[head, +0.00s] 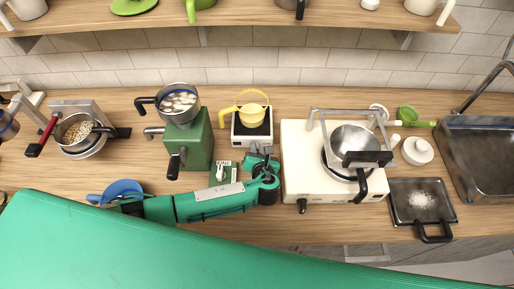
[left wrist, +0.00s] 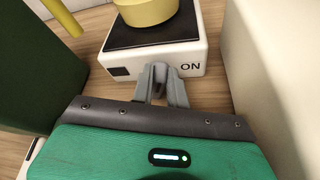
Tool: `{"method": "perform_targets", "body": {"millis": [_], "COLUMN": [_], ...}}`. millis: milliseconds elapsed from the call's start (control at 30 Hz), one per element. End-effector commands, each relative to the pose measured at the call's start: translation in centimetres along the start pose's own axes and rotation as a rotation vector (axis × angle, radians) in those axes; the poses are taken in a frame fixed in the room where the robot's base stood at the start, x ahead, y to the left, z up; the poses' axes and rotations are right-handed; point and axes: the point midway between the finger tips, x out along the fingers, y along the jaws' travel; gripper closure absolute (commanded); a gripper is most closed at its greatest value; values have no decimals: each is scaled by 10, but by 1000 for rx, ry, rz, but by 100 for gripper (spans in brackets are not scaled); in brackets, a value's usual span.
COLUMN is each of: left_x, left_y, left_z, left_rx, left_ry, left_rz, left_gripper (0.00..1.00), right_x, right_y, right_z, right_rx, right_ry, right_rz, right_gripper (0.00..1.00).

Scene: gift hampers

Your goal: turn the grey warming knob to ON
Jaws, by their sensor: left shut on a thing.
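The warmer is a small white block (head: 237,140) with a black top and a yellow pot (head: 252,115) on it. In the left wrist view its white front (left wrist: 200,54) shows the word ON at the right and a black square at the left. The grey knob (left wrist: 160,70) sits on that front between the two marks. My left gripper (left wrist: 161,85) is shut on the knob, one finger on each side. In the head view the left gripper (head: 260,152) is at the warmer's front and hides the knob. Which mark the knob points to is hard to tell.
A dark green grinder (head: 198,145) stands to the left of the warmer. A white stove (head: 296,165) with a metal pan (head: 350,138) stands close on the right. A small green box with a white dial (head: 217,175) lies just left of my left gripper.

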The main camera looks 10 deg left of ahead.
Motion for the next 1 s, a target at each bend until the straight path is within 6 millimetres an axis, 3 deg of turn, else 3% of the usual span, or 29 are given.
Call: {"method": "perform_targets", "body": {"millis": [67,100,200,633,767,1000], "left_x": [0,0,0,-8,-27,-80], "left_y": [0,0,0,-1,-1,-2], "left_z": [0,0,0,-2,-3,-3], "left_rx": [-1,-1,-1,-2,-3,-5], "left_ry": [-1,-1,-1,0,0,0], "left_rz": [0,0,0,-2,-4,-4], "left_gripper": [100,83,63,63,63,63], "right_x": [0,0,0,4,10,25], "right_y": [-1,-2,-4,-4,-4,-2], "right_z": [0,-1,-1,-1,-1,1], "right_rx": [0,1,1,2,1,0], "right_ry": [1,1,1,2,2,1], "right_rz": [-1,-2,-4,-5,-4,-1], "right_gripper": [61,61,61,61,61,61]}}
